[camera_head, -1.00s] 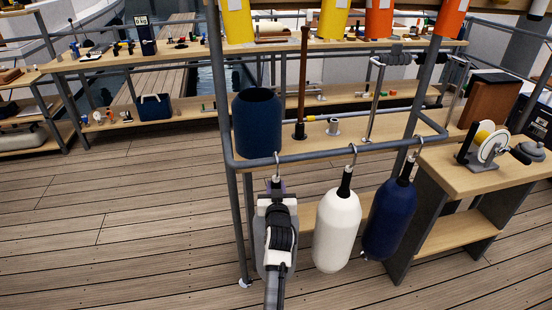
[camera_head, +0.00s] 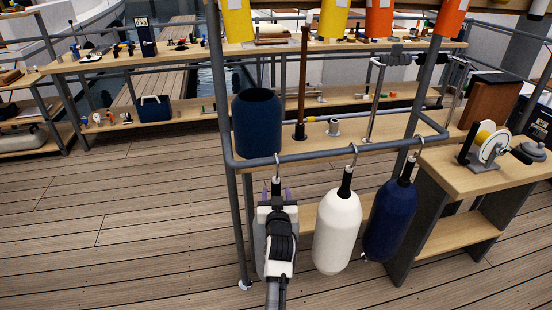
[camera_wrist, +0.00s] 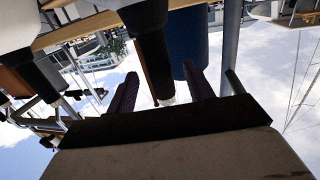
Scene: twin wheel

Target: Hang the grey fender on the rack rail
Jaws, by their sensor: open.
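The grey fender (camera_head: 259,242) hangs upright at the left of the lower rack rail (camera_head: 310,154), with its metal hook (camera_head: 277,160) over the rail. My gripper (camera_head: 277,192) is in front of it and hides most of its body. The fingers are open, one on each side of the fender's black neck. In the wrist view the open fingers (camera_wrist: 160,92) show with the black neck (camera_wrist: 152,50) between them, and clear gaps show on both sides.
A white fender (camera_head: 336,232) and a navy fender (camera_head: 388,222) hang to the right on the same rail. A blue bin (camera_head: 257,125) stands on the shelf behind. A side bench (camera_head: 470,178) is at the right. The deck at the left is clear.

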